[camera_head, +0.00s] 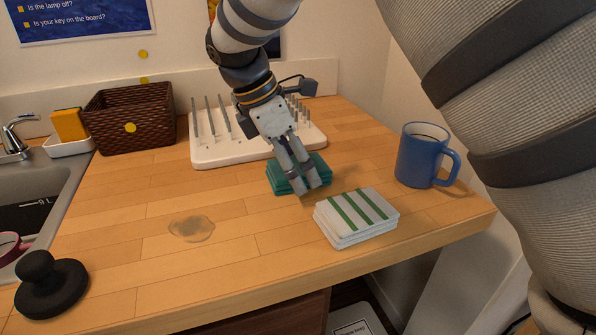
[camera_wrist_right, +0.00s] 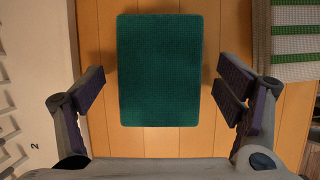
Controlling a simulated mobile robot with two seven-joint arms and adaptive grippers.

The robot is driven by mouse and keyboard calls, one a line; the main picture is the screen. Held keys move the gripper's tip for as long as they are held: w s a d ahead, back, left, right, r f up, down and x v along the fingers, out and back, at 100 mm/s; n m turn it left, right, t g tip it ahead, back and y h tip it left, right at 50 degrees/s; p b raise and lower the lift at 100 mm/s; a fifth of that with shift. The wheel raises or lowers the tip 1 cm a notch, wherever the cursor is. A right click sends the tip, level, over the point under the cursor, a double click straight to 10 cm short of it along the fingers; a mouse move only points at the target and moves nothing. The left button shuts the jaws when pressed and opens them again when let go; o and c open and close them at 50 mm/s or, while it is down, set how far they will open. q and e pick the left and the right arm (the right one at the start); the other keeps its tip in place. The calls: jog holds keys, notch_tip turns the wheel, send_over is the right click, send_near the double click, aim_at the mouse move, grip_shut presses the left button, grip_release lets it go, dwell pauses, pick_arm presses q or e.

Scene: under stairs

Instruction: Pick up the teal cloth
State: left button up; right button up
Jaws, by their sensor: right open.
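The teal cloth (camera_head: 283,184) is a folded, flat stack on the wooden counter, in front of the white drying rack. It also shows whole between the fingers in the right wrist view (camera_wrist_right: 160,70). My right gripper (camera_head: 309,188) is over the cloth, pointing down, and hides part of it in the head view. In the right wrist view the right gripper (camera_wrist_right: 167,90) is open, with a finger on each side of the cloth and a gap on both sides. My left gripper is not in view.
A white cloth with green stripes (camera_head: 357,216) lies just right of the teal one. A blue mug (camera_head: 424,155) stands further right. The drying rack (camera_head: 205,150) is behind. A wet patch (camera_head: 192,228) and a black knobbed object (camera_head: 50,284) are to the left, near the sink (camera_head: 60,180).

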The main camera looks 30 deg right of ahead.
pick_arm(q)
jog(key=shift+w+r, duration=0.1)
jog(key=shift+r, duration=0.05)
pick_arm(e)
jog(key=shift+f, duration=0.15)
jog(key=c, duration=1.2)
